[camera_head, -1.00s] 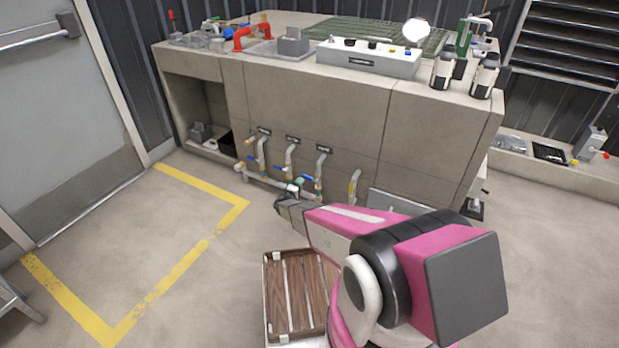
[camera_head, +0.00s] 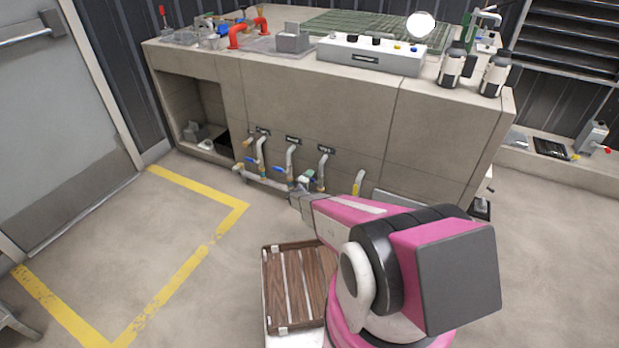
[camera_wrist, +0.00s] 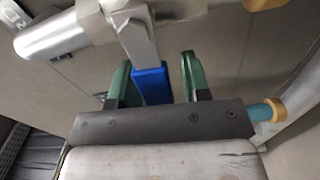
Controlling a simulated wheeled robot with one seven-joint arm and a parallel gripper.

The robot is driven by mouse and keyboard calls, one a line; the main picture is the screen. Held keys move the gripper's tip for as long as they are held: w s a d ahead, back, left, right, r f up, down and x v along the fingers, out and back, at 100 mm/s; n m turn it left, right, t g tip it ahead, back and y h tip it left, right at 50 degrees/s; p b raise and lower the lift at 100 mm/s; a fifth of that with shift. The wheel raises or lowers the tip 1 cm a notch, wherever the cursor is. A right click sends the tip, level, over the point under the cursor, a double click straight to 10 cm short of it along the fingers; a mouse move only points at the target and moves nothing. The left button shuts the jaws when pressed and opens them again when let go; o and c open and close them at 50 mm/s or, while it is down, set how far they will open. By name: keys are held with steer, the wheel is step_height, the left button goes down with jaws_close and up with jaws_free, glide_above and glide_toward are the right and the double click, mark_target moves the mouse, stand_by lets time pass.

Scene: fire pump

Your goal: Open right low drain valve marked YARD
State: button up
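Three drain pipes with blue-handled valves stand low on the front of the concrete cabinet in the head view, each under a small dark label. The right label (camera_head: 326,149) is too small to read; the right pipe (camera_head: 322,168) runs down beneath it. My gripper (camera_head: 303,184) is at the low end of this right pipe and covers much of its valve. In the wrist view, a blue valve handle (camera_wrist: 152,85) on a grey metal lever lies between the green fingertips of my gripper (camera_wrist: 156,78). The fingers are apart, with narrow gaps beside the handle.
A middle pipe (camera_head: 290,160) and a left pipe (camera_head: 261,150) stand left of my gripper. A yellow-ended pipe (camera_head: 357,182) is close on the right.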

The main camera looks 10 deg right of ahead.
jaws_close()
steer(key=shift+s+d+r+m, duration=0.2)
steer(key=shift+r+m, duration=0.4)
steer(key=shift+m, duration=0.65)
steer(key=shift+s+d+r+m, duration=0.2)
steer(key=shift+r+m, duration=0.35)
steer(key=shift+m, duration=0.75)
steer(key=shift+s+d+r+m, duration=0.15)
steer(key=shift+r+m, duration=0.45)
steer(key=shift+m, duration=0.65)
steer(key=shift+d, duration=0.1)
steer(key=shift+o, duration=1.2)
jaws_free()
